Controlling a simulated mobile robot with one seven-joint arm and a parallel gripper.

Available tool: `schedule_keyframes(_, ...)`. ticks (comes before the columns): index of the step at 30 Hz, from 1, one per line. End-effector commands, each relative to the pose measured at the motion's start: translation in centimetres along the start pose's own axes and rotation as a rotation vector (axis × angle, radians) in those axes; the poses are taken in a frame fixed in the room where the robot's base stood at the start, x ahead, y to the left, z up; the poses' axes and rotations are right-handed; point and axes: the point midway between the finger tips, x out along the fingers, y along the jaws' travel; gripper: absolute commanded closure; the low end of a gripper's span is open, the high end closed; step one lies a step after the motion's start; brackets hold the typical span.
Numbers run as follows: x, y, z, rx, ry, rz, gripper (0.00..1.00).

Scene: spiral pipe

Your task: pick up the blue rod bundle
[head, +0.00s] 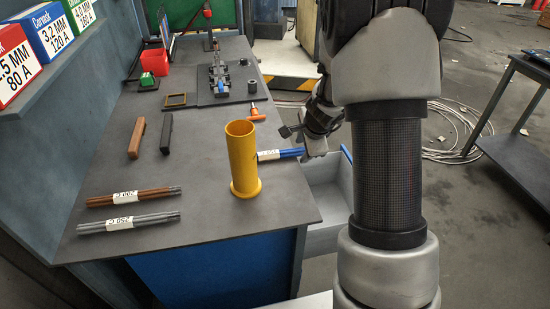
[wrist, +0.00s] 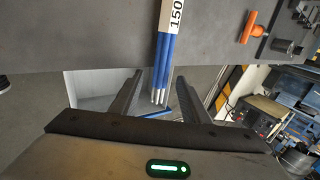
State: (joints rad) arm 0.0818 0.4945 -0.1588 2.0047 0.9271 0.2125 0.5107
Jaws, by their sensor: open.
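The blue rod bundle (head: 290,153) lies on the grey workbench near its right edge, behind and right of the yellow cylinder, which hides part of its left end. It has a white label with dark print. In the wrist view the blue rod bundle (wrist: 165,62) points toward me, its silver tips sticking out past the bench edge between my fingers' lines. My gripper (head: 300,142) is beside the bundle's right end in the head view. In the wrist view my gripper (wrist: 157,88) is open, with nothing seen clamped between the fingers.
A yellow cylinder (head: 243,160) stands upright on the bench (head: 190,220). Brown rods (head: 133,196) and grey rods (head: 128,222) lie at the front left. An orange-handled tool (head: 256,113) lies behind the cylinder. An open drawer (head: 328,200) is below the bench's right edge.

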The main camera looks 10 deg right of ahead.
Motion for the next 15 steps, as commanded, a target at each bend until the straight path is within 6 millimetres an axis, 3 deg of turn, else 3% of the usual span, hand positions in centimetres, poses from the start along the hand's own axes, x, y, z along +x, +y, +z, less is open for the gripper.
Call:
schedule_keyframes(7, 0.22, -0.01, -0.02, 0.000, 0.000, 0.000, 0.58)
schedule_keyframes(15, 0.20, -0.01, -0.03, 0.000, 0.000, 0.000, 1.00)
